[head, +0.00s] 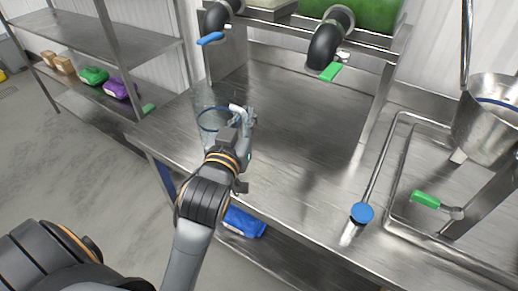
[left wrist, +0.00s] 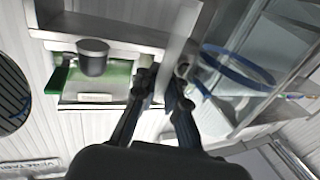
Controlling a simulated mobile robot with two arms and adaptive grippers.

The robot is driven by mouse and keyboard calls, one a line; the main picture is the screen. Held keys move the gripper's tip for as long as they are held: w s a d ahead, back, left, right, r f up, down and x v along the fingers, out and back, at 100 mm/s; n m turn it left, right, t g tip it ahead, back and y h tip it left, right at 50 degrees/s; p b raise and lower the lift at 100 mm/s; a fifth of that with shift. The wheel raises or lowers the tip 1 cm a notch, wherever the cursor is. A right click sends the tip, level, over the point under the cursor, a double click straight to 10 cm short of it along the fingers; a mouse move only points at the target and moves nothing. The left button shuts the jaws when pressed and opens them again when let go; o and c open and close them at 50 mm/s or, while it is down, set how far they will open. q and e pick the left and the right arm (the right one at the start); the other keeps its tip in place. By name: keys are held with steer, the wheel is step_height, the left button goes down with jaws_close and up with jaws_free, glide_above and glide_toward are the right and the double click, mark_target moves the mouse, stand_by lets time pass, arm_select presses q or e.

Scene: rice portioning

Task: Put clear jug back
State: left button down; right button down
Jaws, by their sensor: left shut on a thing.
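The clear jug (head: 206,104) is see-through with a bluish ring and is over the left end of the steel table in the head view. My left gripper (head: 243,114) is at its right side, shut on its handle. In the left wrist view the jug (left wrist: 236,70), with its blue ring, is right of the fingers (left wrist: 166,82). The jug looks roughly upright in the head view. I cannot tell whether its base touches the table. My forearm and gripper hide part of its lower right side. My right gripper is not in view.
The steel table (head: 290,130) has clear room right of the jug. Dispensers with dark spouts (head: 326,46) and blue and green handles overhang its back. A blue-capped rod (head: 362,212), sink basin and metal pot (head: 487,125) are at right. A shelf rack (head: 120,50) stands left.

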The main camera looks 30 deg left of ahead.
arm_select(q)
steer(key=w+f, duration=0.5)
steer(key=f, duration=0.4)
steer(key=shift+w+d+f, duration=0.15)
steer(key=shift+d+f, duration=0.05)
steer(key=shift+f, duration=0.05)
steer(key=c, duration=1.4)
jaws_free()
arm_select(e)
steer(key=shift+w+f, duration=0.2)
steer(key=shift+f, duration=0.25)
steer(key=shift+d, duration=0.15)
